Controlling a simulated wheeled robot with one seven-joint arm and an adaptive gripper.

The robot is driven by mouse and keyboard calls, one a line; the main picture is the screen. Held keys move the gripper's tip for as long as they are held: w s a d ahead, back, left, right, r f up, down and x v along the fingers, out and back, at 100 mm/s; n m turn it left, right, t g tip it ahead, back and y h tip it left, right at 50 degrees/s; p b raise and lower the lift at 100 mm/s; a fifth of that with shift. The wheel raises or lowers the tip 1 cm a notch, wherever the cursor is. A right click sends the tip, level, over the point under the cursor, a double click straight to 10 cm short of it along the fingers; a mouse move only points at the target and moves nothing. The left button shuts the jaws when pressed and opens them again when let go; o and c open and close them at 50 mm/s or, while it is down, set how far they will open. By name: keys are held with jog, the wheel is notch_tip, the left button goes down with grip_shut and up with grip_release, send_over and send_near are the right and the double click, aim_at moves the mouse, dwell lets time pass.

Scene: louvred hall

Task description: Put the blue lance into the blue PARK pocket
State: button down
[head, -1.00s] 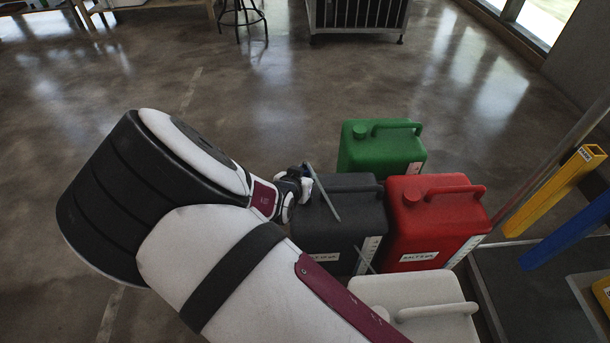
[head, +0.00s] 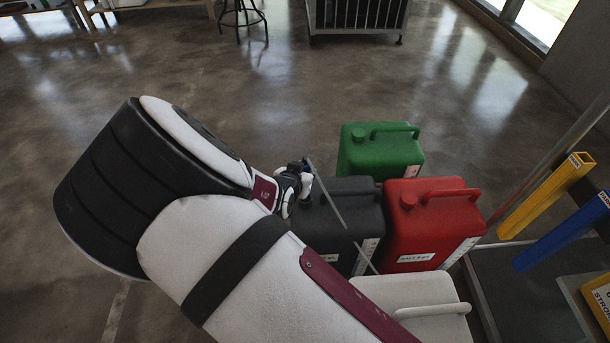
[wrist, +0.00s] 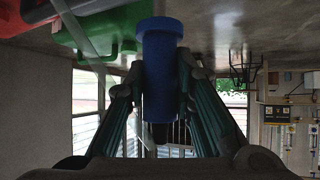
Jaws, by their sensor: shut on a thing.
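My gripper (head: 303,182) is above the left edge of the dark grey canister in the head view, partly hidden by my own arm. In the wrist view my gripper (wrist: 160,100) has its fingers closed around the blue handle of the lance (wrist: 160,75). The lance's thin grey tube (head: 328,195) slants down to the right across the dark canister in the head view. The blue pocket (head: 565,232) is a slanted square tube at the right edge, well away from my gripper. A pale label sits near its upper end, too small to read.
A yellow pocket (head: 545,195) stands beside the blue one. Green (head: 380,152), dark grey (head: 335,225), red (head: 430,225) and white (head: 410,295) canisters crowd the space between my gripper and the pockets. A grey post (head: 560,165) rises by the pockets. Floor to the left is open.

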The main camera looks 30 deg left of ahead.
notch_tip(320, 180, up, 38)
jog(key=p, duration=3.1)
jog(key=shift+f, duration=0.2)
